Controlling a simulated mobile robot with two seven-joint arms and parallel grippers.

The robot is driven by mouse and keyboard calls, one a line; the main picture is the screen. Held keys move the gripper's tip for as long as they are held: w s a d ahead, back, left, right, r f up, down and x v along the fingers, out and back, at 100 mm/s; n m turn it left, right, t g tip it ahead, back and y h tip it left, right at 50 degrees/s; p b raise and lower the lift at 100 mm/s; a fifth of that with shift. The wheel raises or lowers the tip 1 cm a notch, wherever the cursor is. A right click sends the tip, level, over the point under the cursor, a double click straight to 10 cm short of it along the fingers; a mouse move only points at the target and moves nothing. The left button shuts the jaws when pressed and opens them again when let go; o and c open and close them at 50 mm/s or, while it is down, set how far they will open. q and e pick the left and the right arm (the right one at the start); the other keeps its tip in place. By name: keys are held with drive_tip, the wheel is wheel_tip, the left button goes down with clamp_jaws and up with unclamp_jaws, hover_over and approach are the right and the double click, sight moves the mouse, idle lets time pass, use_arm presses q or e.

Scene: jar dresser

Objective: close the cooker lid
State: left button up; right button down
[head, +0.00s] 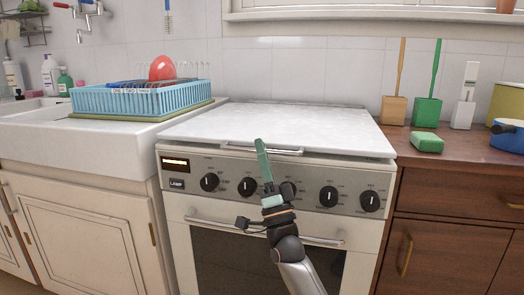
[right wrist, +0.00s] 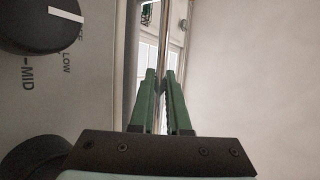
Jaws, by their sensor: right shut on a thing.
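The white cooker lid (head: 275,124) lies flat or nearly flat over the top of the cooker (head: 335,180). A dark gap shows under its front edge at the right. A metal handle bar (head: 286,152) runs along the lid's front edge. My right gripper (head: 259,143) reaches up from below, in front of the knobs, and is at this bar. In the right wrist view its green fingers (right wrist: 161,72) are closed around the metal bar (right wrist: 164,35), with the pale lid surface (right wrist: 255,70) to the right. My left gripper is not in view.
Control knobs (head: 328,196) and the oven door handle (head: 210,224) are close by my right arm. A sink with a blue dish rack (head: 140,97) stands left. A wooden counter at right holds a green sponge (head: 427,142), brushes and a blue pot (head: 508,138). The lid top is clear.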

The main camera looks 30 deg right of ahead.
drive_tip(key=shift+w+f, duration=0.15)
drive_tip(key=shift+f, duration=0.4)
drive_tip(key=c, duration=1.1)
unclamp_jaws()
drive_tip(key=shift+c, duration=0.2)
drive_tip(key=shift+o, duration=1.3)
drive_tip(key=shift+r, duration=0.15)
drive_tip(key=p+v, duration=0.2)
drive_tip(key=v, duration=1)
drive_tip(key=shift+s, duration=0.35)
